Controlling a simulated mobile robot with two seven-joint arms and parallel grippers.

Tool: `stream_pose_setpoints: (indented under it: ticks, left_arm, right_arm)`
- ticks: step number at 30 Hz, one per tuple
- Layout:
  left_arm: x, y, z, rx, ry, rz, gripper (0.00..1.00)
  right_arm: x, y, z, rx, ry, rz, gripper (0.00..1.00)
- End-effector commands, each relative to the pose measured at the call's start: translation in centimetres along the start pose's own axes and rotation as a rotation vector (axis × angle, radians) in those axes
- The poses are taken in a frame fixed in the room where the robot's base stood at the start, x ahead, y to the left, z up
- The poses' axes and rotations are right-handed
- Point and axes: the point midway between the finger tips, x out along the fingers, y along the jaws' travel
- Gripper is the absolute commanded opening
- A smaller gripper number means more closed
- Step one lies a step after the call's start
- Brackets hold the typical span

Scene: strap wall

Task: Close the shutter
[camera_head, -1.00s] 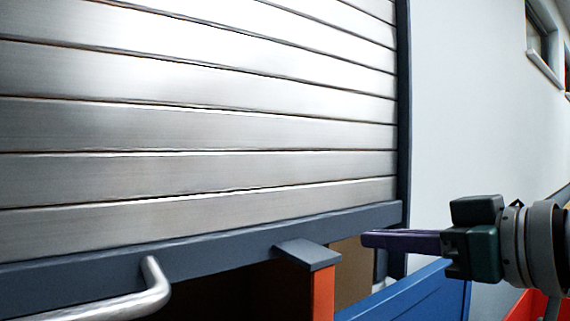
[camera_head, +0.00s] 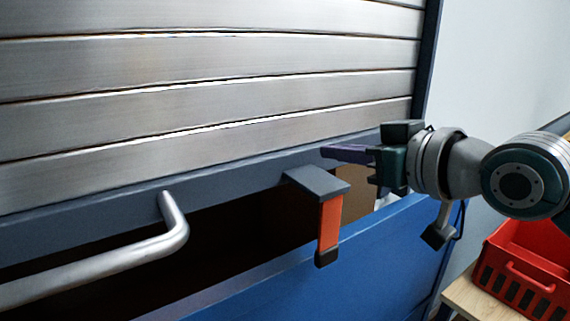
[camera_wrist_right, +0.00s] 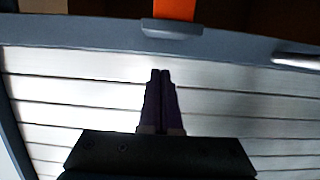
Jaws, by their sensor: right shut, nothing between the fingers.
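The shutter (camera_head: 200,92) is a wall of wide silver slats with a dark grey bottom rail (camera_head: 235,186). It is partly down, and a dark gap shows between the rail and the blue panel below. A silver bar handle (camera_head: 150,248) sticks out from the rail at the left. An orange strap (camera_head: 329,228) hangs from a grey bracket (camera_head: 318,182) on the rail; its end is dark. My right gripper (camera_head: 326,152) is shut and empty, just above and right of the bracket, in front of the lowest slats. In the right wrist view its fingers (camera_wrist_right: 160,75) point toward the rail and strap (camera_wrist_right: 174,10). My left gripper is out of view.
A blue panel (camera_head: 330,275) stands below the opening. A red crate (camera_head: 522,270) sits on a wooden surface (camera_head: 480,300) at the lower right. A pale wall (camera_head: 500,70) lies right of the shutter frame. Inside the opening it is mostly dark.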

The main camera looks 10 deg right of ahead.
Motion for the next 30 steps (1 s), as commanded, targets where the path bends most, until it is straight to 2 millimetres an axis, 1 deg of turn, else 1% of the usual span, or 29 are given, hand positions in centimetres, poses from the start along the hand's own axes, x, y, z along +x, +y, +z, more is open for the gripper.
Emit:
stream_pose_setpoints:
  ticks: [1,3,6,10,20,23,26,29,30]
  left_arm:
    - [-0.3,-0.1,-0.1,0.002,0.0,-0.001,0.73]
    - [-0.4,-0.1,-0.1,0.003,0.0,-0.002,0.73]
    - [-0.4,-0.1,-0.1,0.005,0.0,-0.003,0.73]
    - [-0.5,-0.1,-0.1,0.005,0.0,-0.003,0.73]
    - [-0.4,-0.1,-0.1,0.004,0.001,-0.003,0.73]
    - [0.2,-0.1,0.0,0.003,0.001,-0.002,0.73]
    - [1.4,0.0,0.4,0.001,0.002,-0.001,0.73]
    - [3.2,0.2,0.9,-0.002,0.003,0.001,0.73]
    - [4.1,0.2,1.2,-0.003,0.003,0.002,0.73]
  right_arm:
    - [0.1,0.0,1.0,0.003,-0.01,0.001,0.0]
    - [0.3,0.0,1.9,0.002,-0.009,0.001,0.0]
    - [0.5,0.0,2.7,0.001,-0.006,0.0,0.0]
    - [0.6,0.0,3.2,0.002,-0.004,0.001,0.0]
    - [0.6,0.0,3.3,0.002,-0.004,0.001,0.0]
    - [0.7,0.0,4.0,0.002,-0.005,0.001,0.0]
    - [1.1,0.0,5.4,0.001,-0.007,0.001,0.0]
    - [1.6,0.0,7.7,0.001,-0.011,0.001,0.0]
    - [1.8,0.0,8.8,0.0,-0.013,0.001,0.0]
